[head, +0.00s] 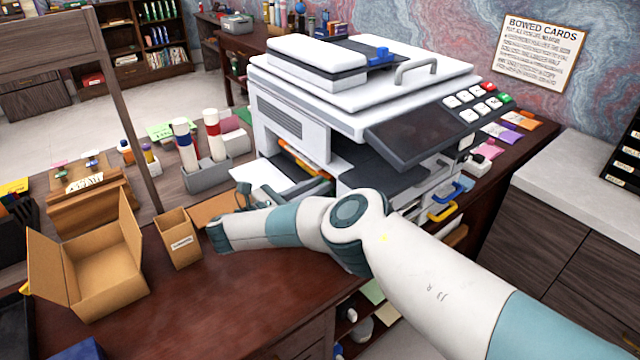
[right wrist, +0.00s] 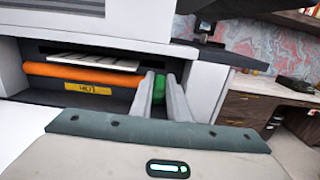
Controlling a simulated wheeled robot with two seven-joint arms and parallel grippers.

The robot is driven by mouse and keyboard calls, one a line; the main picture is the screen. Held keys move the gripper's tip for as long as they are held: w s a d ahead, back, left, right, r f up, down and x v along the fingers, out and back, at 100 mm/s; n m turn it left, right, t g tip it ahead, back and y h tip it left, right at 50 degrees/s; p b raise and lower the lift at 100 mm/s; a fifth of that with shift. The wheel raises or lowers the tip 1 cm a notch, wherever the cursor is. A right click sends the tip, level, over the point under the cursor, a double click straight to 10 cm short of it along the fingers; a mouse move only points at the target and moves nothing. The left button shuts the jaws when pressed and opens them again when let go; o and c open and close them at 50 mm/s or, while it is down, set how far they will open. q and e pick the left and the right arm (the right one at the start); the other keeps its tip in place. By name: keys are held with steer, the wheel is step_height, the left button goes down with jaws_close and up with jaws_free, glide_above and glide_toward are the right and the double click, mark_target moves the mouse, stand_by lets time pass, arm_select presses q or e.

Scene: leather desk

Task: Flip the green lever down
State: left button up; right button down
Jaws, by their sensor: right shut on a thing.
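The green lever (right wrist: 159,88) shows in the right wrist view as a small green piece at the right end of the printer's open front bay. My right gripper (right wrist: 167,90) is shut on it, with a grey finger on each side. The fingers hide part of the lever, and its exact tilt is hard to tell. In the head view my right gripper (head: 316,186) reaches into the bay of the white printer (head: 295,95), partly hidden behind my arm. The lever cannot be made out there. My left gripper is not in view.
An open cardboard box (head: 105,265) and a small carton (head: 178,240) stand on the desk's left. The desk front (head: 235,310) is clear.

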steer(key=shift+s+a+f+h, duration=0.2)
steer(key=shift+f+h, duration=0.05)
steer(key=shift+h, duration=0.15)
steer(key=c, duration=1.7)
jaws_free()
